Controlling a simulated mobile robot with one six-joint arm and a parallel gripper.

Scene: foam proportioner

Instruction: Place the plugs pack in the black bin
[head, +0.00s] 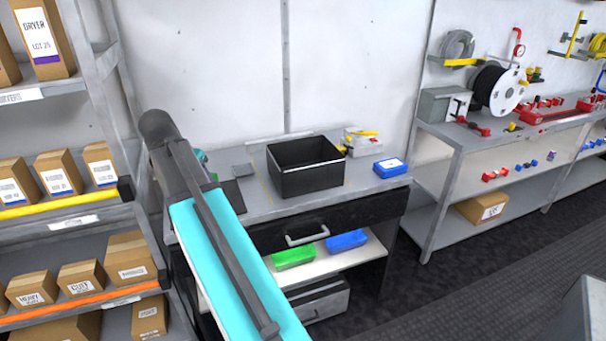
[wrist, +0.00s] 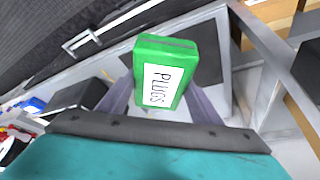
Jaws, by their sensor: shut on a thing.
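The plugs pack (wrist: 164,72) is a green box with a white label reading PLUGS, seen in the wrist view. My gripper (wrist: 160,95) is shut on it, with one finger on each side, and holds it up over the bench. The black bin (head: 305,168) is an open box on the bench top in the head view, and its visible inside looks empty. In the wrist view a dark box shape at the left (wrist: 78,98) looks like the same bin, apart from the pack.
The grey bench (head: 265,208) has a drawer with a handle (head: 306,235) below its front edge. A blue box (head: 390,168) sits right of the bin, and a device with a yellow part (head: 361,140) stands behind it. Shelves with cardboard boxes (head: 58,172) stand at the left.

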